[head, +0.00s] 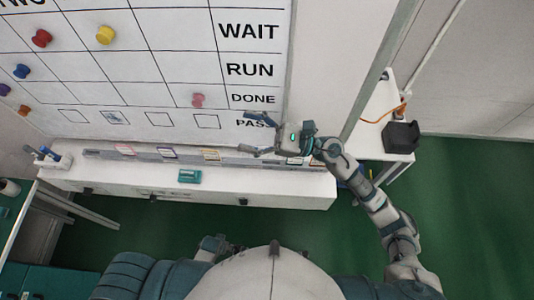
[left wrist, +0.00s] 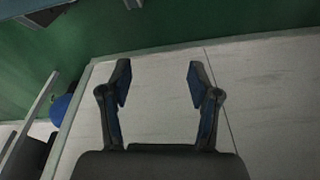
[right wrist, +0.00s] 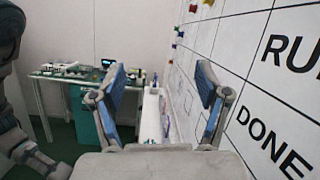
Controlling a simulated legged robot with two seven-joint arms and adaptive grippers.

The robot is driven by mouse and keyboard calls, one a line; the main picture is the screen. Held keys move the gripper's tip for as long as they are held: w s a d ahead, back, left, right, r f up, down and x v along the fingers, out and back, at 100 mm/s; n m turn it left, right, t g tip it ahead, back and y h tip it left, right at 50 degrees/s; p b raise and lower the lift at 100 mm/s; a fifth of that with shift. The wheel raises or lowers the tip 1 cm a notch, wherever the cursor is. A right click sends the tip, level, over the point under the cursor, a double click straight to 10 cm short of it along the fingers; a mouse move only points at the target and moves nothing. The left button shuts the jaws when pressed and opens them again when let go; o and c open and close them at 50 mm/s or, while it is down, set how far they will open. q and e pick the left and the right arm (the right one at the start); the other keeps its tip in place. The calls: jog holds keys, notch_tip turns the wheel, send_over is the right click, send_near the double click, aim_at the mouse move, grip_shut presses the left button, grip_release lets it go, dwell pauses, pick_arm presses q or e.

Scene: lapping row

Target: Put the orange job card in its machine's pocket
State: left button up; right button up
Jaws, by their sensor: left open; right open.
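Small cards or labels sit along the grey strip (head: 185,156) under the whiteboard in the head view. One has a pinkish top (head: 125,149) and one a yellowish top (head: 211,155); I cannot tell whether either is the orange job card. My right gripper (head: 256,134) is open and empty in front of the board's lower right corner, above the strip, hiding part of the word PASS. It also shows open in the right wrist view (right wrist: 160,85). My left gripper (left wrist: 158,82) is open and empty above pale floor or panel, far from the cards.
The whiteboard (head: 150,68) carries coloured magnets and the row words WAIT, RUN and DONE. A teal box (head: 190,176) lies on the white ledge (head: 250,185). A white side table (head: 385,135) with a black box (head: 401,136) and an orange cable stands at right. Green floor is open.

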jog(key=w+d+f+n+g+h, duration=0.2)
jog(key=d+f+n+h, duration=0.3)
jog(key=f+n+h, duration=0.75)
jog(key=w+d+n+t+h, duration=0.1)
jog(key=w+d+n+h, duration=0.1)
jog(key=w+d+h, duration=0.45)
jog(key=w+d+n+t+h, duration=0.1)
jog(key=d+t+h, duration=0.15)
jog(key=d, duration=0.75)
jog(key=shift+g, duration=0.35)
notch_tip(320, 180, down, 12)
jog(key=shift+d+r+p, duration=0.1)
jog(key=shift+p, duration=0.4)
notch_tip(320, 180, down, 4)
jog(key=shift+w+f+p, duration=0.15)
jog(key=shift+f+p, duration=0.1)
jog(key=shift+p, duration=0.05)
pick_arm(q)
jog(key=s+a+f+g, duration=0.1)
jog(key=s+a+f, duration=0.1)
jog(key=s+f, duration=1)
jog(key=shift+s+f, duration=0.15)
jog(key=shift+f, duration=0.4)
pick_arm(e)
jog(key=c, duration=0.8)
